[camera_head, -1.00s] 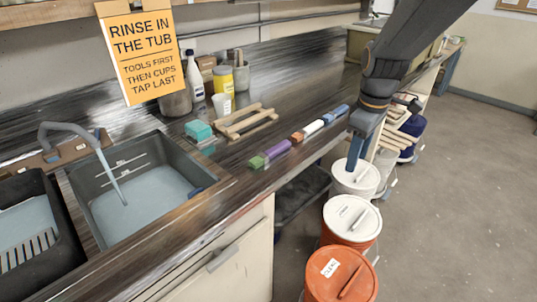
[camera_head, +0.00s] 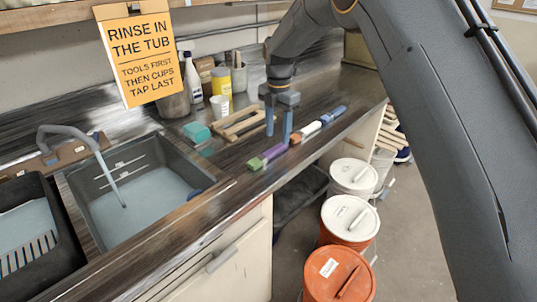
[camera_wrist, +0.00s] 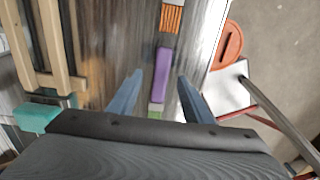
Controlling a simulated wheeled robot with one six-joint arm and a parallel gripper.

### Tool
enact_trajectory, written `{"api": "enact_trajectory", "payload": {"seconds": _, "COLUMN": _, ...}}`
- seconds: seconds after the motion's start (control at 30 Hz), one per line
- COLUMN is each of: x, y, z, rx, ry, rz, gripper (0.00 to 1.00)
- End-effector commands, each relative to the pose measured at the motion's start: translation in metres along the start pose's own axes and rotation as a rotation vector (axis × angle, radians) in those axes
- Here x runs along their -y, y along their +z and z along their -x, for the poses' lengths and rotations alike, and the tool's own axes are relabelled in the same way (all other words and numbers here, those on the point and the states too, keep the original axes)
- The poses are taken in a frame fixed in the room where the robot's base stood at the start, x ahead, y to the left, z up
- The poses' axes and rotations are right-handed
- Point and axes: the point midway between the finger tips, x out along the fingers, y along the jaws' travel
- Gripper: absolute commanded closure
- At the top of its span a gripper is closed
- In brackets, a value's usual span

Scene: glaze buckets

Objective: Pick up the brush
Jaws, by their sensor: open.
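Long coloured pieces lie in a row along the front of the counter. One has a purple body (camera_head: 275,151) with a green end (camera_head: 257,162); beside it are an orange-brown piece (camera_head: 296,138), a white one (camera_head: 308,130) and a blue one (camera_head: 334,113). I cannot tell for sure which is the brush. My gripper (camera_head: 279,136) is open and points down over this row. In the wrist view the purple body (camera_wrist: 163,66) shows between my open fingers (camera_wrist: 160,77), with the orange ribbed piece (camera_wrist: 171,18) beyond it. Nothing is held.
A wooden rack (camera_head: 243,125) and teal sponge (camera_head: 197,131) lie left of the row. A white cup (camera_head: 220,107), yellow jar and bottle stand behind. The sink (camera_head: 140,185) is at left. Lidded buckets (camera_head: 350,220) stand on the floor past the counter's front edge.

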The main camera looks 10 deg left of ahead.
Motion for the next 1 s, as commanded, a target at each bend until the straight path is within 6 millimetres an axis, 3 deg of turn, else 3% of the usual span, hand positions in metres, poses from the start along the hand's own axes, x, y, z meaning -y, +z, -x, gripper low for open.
{"api": "enact_trajectory", "payload": {"seconds": 0.4, "x": 0.003, "y": 0.002, "z": -0.045, "rx": 0.0, "ry": -0.001, "rz": -0.002, "gripper": 0.55}}
{"api": "enact_trajectory", "payload": {"seconds": 0.67, "x": 0.003, "y": 0.002, "z": -0.049, "rx": 0.0, "ry": 0.0, "rz": -0.002, "gripper": 0.55}}
{"api": "enact_trajectory", "payload": {"seconds": 0.7, "x": 0.003, "y": 0.002, "z": -0.049, "rx": 0.0, "ry": 0.0, "rz": -0.002, "gripper": 0.56}}
{"api": "enact_trajectory", "payload": {"seconds": 0.97, "x": 0.003, "y": 0.002, "z": -0.049, "rx": 0.0, "ry": 0.0, "rz": -0.002, "gripper": 1.0}}
{"api": "enact_trajectory", "payload": {"seconds": 1.0, "x": 0.003, "y": 0.002, "z": -0.049, "rx": 0.0, "ry": 0.0, "rz": -0.002, "gripper": 1.0}}
